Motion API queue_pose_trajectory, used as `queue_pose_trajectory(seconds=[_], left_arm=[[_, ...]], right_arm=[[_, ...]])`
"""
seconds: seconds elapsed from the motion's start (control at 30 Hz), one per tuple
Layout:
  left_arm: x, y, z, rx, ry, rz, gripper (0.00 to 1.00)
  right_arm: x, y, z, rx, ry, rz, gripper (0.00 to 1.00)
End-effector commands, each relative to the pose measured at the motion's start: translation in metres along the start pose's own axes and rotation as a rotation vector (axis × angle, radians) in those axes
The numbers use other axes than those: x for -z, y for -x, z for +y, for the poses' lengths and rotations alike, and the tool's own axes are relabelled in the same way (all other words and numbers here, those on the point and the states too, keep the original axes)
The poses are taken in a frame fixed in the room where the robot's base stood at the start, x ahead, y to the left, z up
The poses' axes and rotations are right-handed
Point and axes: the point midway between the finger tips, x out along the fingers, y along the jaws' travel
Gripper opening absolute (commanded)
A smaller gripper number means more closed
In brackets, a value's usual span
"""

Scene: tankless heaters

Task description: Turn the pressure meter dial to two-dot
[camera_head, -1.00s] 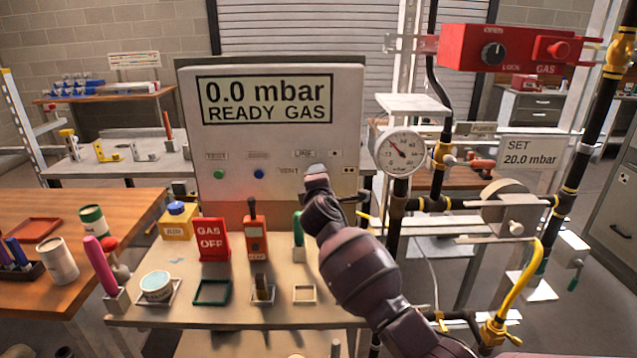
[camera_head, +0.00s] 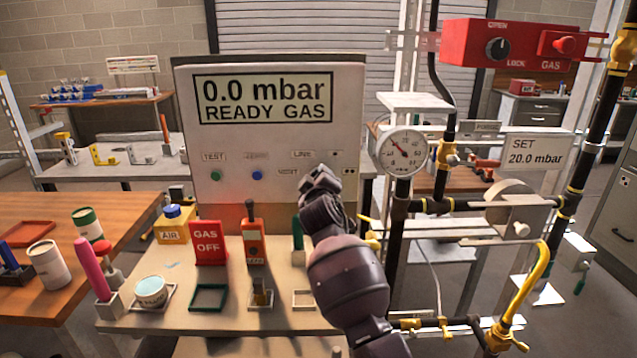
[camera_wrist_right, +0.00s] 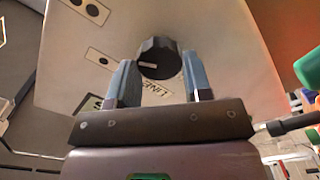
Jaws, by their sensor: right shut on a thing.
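The pressure meter panel (camera_head: 265,140) stands upright at the centre, its screen reading 0.0 mbar and READY GAS. My right gripper (camera_head: 325,178) is at the panel's lower right and hides the dial in the head view. In the right wrist view, the dark dial (camera_wrist_right: 159,58) sits between the two blue-grey fingers of my right gripper (camera_wrist_right: 160,82), which is shut on it. A pale pointer mark on the dial faces left in that view. The LINE label (camera_wrist_right: 155,90) shows upside down. The two-dot label (camera_head: 349,171) is right of the gripper. My left gripper is out of view.
A round gauge (camera_head: 402,152) and black pipes with yellow fittings stand close on the right. The bench (camera_head: 180,318) below holds a GAS OFF sign (camera_head: 208,243), an orange tool (camera_head: 252,240) and a white cup (camera_head: 151,291). A red GAS box (camera_head: 510,46) hangs upper right.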

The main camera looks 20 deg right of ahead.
Motion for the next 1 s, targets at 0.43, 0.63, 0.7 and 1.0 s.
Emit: queue_pose_trajectory(seconds=[0.43, 0.63, 0.7, 1.0], left_arm=[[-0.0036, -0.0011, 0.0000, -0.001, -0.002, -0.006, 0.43], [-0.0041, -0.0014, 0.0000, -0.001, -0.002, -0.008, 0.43], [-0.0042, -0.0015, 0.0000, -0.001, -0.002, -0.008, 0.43], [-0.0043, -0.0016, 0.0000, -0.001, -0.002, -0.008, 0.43]], right_arm=[[-0.0009, 0.0002, -0.0012, 0.002, -0.097, -0.002, 0.22], [-0.0008, 0.0002, -0.0011, 0.002, -0.099, -0.002, 0.22], [-0.0007, 0.0002, -0.0011, 0.002, -0.099, -0.002, 0.22], [-0.0004, 0.0001, -0.0005, 0.001, -0.098, -0.001, 0.71]])
